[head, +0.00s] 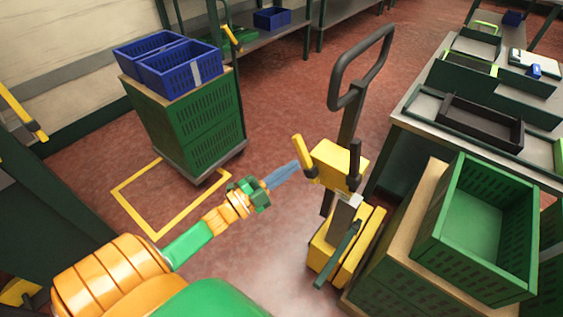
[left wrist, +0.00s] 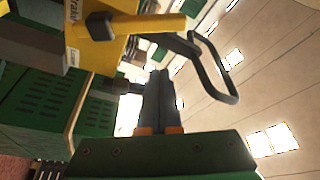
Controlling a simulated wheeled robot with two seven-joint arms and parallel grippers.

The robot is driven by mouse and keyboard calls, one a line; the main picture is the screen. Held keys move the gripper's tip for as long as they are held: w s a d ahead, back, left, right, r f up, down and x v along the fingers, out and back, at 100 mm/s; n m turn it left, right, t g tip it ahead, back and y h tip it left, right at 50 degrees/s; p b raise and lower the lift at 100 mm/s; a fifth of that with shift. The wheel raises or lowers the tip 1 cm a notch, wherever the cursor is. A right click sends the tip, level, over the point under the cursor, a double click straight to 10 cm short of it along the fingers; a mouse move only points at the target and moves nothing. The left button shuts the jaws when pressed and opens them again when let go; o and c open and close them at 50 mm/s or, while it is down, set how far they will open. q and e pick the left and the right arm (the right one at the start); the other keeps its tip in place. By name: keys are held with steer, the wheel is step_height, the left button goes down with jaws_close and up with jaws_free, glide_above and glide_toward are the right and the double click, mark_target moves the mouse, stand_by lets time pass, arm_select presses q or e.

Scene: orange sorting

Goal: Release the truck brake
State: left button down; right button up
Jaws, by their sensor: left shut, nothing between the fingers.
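The truck (head: 338,165) stands upright right of centre in the head view, with a yellow body and a tall dark loop handle (head: 362,65). A yellow lever with a dark base (head: 303,155) sticks up at the left of its yellow head. In the left wrist view the yellow body carries a partly cut-off label reading like "brake" (left wrist: 99,25), and the yellow lever (left wrist: 150,24) runs across the top. My left gripper (head: 296,167) is shut and empty, its tips close beside the yellow lever in the head view. It also shows in the wrist view (left wrist: 160,76), apart from the lever. My right gripper is not in view.
A green crate (head: 425,237) on a wood-topped stack stands close right of the truck. A bench with trays (head: 400,103) lies behind it. A green trolley (head: 205,120) with blue crates stands at the left, behind a yellow floor outline (head: 133,213). Red floor between is clear.

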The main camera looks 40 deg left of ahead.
arm_select(q)
steer(key=v, duration=0.3)
steer(key=shift+r, duration=0.1)
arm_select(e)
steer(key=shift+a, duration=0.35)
